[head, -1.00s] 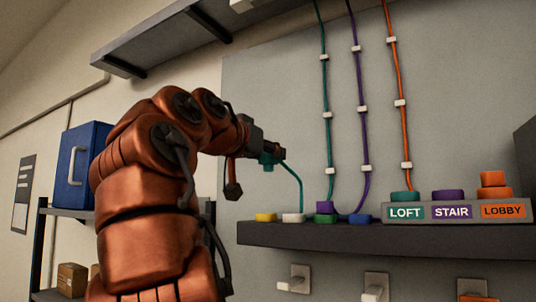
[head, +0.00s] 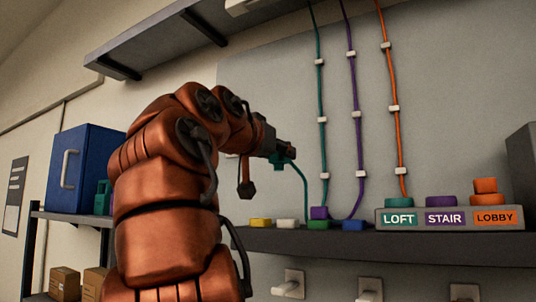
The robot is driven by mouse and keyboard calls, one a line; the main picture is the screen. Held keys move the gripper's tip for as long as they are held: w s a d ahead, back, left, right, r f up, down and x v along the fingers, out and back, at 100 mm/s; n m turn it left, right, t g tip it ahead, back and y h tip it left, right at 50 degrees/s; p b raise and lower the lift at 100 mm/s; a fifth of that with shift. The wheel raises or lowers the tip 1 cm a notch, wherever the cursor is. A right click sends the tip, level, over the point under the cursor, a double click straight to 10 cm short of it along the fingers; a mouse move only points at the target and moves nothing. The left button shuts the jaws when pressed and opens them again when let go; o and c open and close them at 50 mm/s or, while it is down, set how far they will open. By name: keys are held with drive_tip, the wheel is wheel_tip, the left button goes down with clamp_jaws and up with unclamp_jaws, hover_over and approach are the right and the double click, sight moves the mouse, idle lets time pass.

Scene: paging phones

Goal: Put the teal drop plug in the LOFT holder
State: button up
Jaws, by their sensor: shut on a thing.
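My gripper (head: 286,150) is shut on the teal drop plug (head: 279,162), which hangs in the air above the ledge. A teal cord runs down from the plug to the ledge. The LOFT holder (head: 399,202) is a round teal piece at the left end of a grey labelled block (head: 450,228). Its top looks empty. My gripper is left of it and higher, well apart. Whether the plug is tilted is too small to tell.
The purple STAIR holder (head: 441,201) and the orange LOBBY holder (head: 486,199), with an orange plug (head: 485,184) on top, stand to the right. Yellow, white, green and blue blocks line the dark ledge (head: 330,242); a purple plug (head: 319,212) sits on the green one.

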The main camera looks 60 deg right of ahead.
drive_tip(key=s+d+p, duration=0.1)
drive_tip(key=s+d, duration=0.5)
drive_tip(key=s, duration=0.4)
drive_tip(key=s+d+p, duration=0.1)
drive_tip(key=s+d, duration=0.6)
drive_tip(key=s, duration=0.4)
drive_tip(key=shift+s, duration=0.25)
idle(1.0)
drive_tip(key=shift+w, duration=0.1)
